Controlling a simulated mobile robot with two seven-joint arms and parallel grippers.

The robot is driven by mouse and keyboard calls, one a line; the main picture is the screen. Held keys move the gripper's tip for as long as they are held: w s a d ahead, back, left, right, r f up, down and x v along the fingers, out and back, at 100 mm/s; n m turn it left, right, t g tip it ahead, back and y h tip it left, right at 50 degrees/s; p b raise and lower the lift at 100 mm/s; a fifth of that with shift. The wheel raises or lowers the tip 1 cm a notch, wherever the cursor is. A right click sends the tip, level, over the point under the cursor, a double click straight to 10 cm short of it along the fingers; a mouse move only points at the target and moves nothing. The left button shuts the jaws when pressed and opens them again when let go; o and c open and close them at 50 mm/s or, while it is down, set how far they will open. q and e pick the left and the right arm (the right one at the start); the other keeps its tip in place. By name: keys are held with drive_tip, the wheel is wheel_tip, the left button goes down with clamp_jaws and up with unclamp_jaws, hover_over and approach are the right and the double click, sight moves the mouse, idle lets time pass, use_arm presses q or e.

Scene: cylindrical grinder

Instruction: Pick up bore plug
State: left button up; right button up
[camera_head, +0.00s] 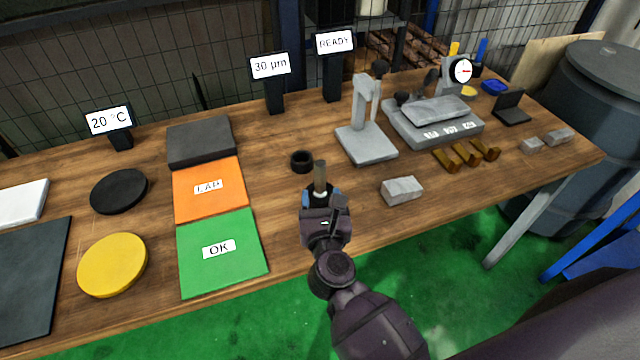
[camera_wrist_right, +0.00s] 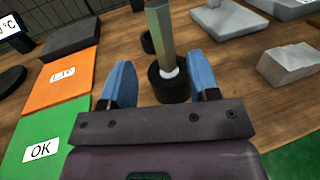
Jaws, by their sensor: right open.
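The bore plug (camera_head: 320,176) appears to be an upright grey-tan rod on a dark round base, standing on the wooden table. In the right wrist view the rod (camera_wrist_right: 161,36) rises above a white collar and a black base. My right gripper (camera_head: 320,198) is open. Its two blue fingers (camera_wrist_right: 158,78) show on either side of the plug in the wrist view, which sits nearer the right finger. No grip on it shows. In the head view the gripper hides the plug's lower part. My left gripper is not in view.
A black ring (camera_head: 302,161) stands just behind the plug. The orange LAP mat (camera_head: 208,205) and green OK mat (camera_head: 222,270) lie to the left. A grey block (camera_head: 402,190) and a grey stand (camera_head: 366,146) are to the right. The table's front edge is close.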

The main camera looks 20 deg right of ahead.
sight(321, 178)
drive_tip(key=shift+w+d, duration=0.15)
drive_tip(key=shift+w, duration=0.5)
drive_tip(key=x, duration=0.4)
drive_tip(key=shift+w+d+r+p, duration=0.1)
drive_tip(key=shift+d+r+p, duration=0.15)
drive_tip(key=shift+r+p, duration=0.15)
drive_tip(key=shift+w+d, duration=0.15)
drive_tip(key=shift+w, duration=0.4)
clamp_jaws()
